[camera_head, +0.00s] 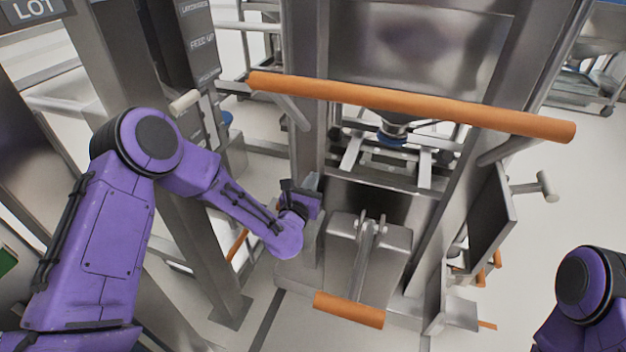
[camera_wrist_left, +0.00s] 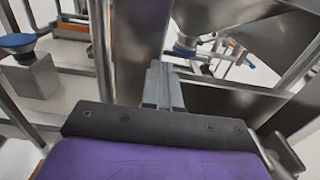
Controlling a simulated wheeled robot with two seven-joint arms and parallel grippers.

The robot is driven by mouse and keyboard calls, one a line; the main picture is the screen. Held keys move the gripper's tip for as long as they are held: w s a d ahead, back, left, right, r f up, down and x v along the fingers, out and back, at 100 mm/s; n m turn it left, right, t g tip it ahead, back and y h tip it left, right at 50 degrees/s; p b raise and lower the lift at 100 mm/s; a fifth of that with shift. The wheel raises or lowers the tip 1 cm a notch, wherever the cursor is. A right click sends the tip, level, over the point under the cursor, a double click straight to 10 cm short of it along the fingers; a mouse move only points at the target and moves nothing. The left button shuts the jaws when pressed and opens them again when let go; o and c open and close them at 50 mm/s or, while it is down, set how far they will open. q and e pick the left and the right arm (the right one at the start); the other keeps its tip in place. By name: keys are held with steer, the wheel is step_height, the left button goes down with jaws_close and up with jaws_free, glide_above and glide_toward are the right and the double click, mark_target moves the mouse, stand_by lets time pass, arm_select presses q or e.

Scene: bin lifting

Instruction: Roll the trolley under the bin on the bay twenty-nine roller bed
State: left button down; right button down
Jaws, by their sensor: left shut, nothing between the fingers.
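The steel trolley (camera_head: 310,145) stands in front of me, with a long orange push handle (camera_head: 410,105) across its top. Low on it is a metal lever with an orange bar (camera_head: 348,309). Beyond the handle is a steel bin (camera_head: 420,50) with a blue-ringed outlet below; it also shows in the left wrist view (camera_wrist_left: 225,25). My left gripper (camera_head: 314,187) is shut and empty, below the handle by the trolley's left upright; its fingers show in the left wrist view (camera_wrist_left: 163,80). I cannot tell whether it touches the upright. My right gripper is out of view.
A dark panel with lettering (camera_head: 195,45) and a steel post (camera_head: 200,250) stand left of the trolley, near my left arm. A flat metal plate (camera_head: 491,220) sits at the trolley's right side. Pale floor is open at the right (camera_head: 570,205).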

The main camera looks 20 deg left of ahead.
arm_select(q)
steer(key=shift+w, duration=0.5)
